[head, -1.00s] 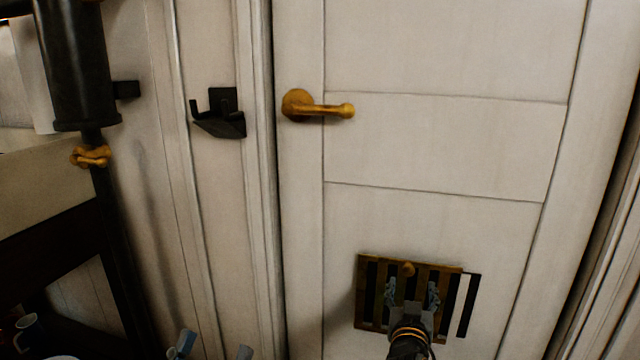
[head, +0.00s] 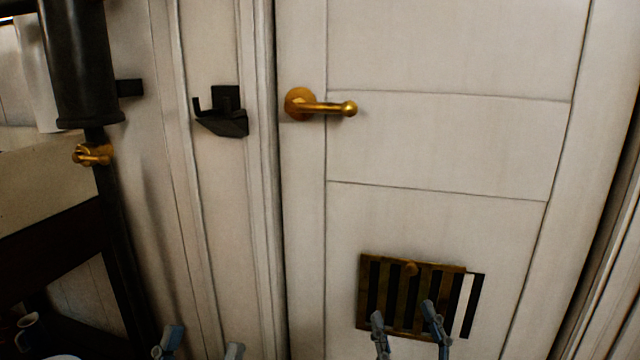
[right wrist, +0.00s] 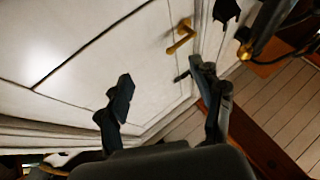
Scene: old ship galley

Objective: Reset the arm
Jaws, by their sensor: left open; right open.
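My right gripper (head: 408,328) is open and empty at the bottom of the head view. Its fingertips show in front of the lower part of a brass slatted vent (head: 452,275) in the white door. In the right wrist view its two fingers (right wrist: 160,95) are spread, with the door (right wrist: 90,30) behind them. My left gripper (head: 202,350) is open at the bottom edge of the head view, left of the door; only its fingertips show. Neither gripper holds anything.
The door carries a brass lever handle (head: 322,105). A black bracket (head: 224,115) is on the wall left of it. A black cylinder (head: 80,70) with a brass tap (head: 92,154) stands at the left. A mug (head: 28,330) shows at bottom left. Plank floor (right wrist: 275,110) shows in the wrist view.

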